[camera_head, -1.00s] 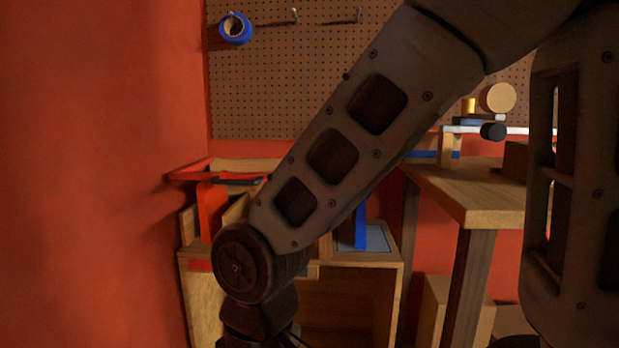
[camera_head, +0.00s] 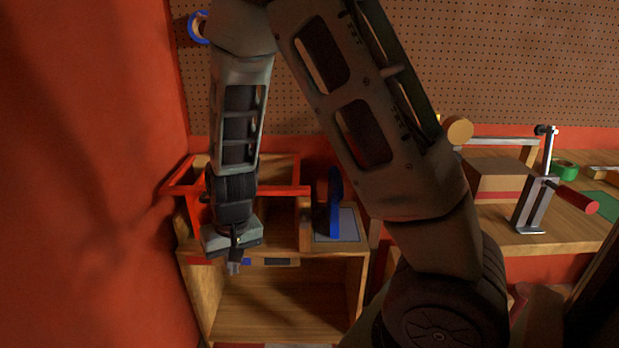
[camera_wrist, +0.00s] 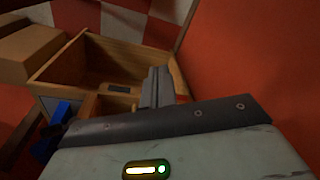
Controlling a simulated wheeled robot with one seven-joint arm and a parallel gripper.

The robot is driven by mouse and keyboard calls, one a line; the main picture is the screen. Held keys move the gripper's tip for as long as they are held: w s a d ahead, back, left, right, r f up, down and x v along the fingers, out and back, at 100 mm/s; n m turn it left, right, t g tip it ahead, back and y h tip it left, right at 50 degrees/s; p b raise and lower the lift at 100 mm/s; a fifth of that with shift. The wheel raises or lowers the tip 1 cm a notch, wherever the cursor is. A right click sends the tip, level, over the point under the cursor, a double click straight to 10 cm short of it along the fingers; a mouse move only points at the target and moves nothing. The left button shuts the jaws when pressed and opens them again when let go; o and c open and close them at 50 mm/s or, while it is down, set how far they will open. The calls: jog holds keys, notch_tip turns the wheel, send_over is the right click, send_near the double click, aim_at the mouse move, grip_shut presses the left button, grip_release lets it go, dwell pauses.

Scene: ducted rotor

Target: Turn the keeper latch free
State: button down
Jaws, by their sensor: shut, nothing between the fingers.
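My gripper (camera_head: 233,267) is shut and empty, pointing down in front of the wooden cabinet's (camera_head: 208,300) upper front edge. Its fingers also show in the wrist view (camera_wrist: 158,86), against the cabinet's open wooden box shape. A red frame (camera_head: 280,191) stands on the cabinet top, partly behind my arm. A blue upright piece (camera_head: 335,205) stands on a grey plate (camera_head: 349,222) to the right of the gripper. A small dark plate (camera_head: 282,261) sits on the cabinet's front edge. I cannot tell which part is the keeper latch; my wrist may hide it.
A red wall (camera_head: 80,180) is close on the left. A workbench (camera_head: 500,240) on the right bears a clamp-like metal stand (camera_head: 537,205) and a brown box (camera_head: 497,180). A pegboard (camera_head: 520,70) is behind. The cabinet's lower opening looks empty.

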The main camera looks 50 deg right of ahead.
jog(key=w+d+r+m+h+p, duration=0.1)
jog(key=d+r+m+h+p, duration=0.1)
jog(key=d+r+p, duration=0.35)
jog(key=d+r+m+h+p, duration=0.1)
jog(key=d+r+m+p, duration=0.1)
jog(key=d+p, duration=0.6)
jog(key=w+d+r+m+h+p, duration=0.1)
jog(key=d+r+h+p, duration=0.2)
jog(key=d, duration=0.6)
jog(key=y+p, duration=0.1)
jog(key=p, duration=0.1)
send_over(315, 219)
notch_tip(315, 219, down, 10)
jog(key=shift+w+a+f, duration=0.15)
jog(key=shift+f, duration=0.6)
jog(key=shift+f, duration=0.1)
jog(key=shift+m+b, duration=0.3)
jog(key=shift+b, duration=0.3)
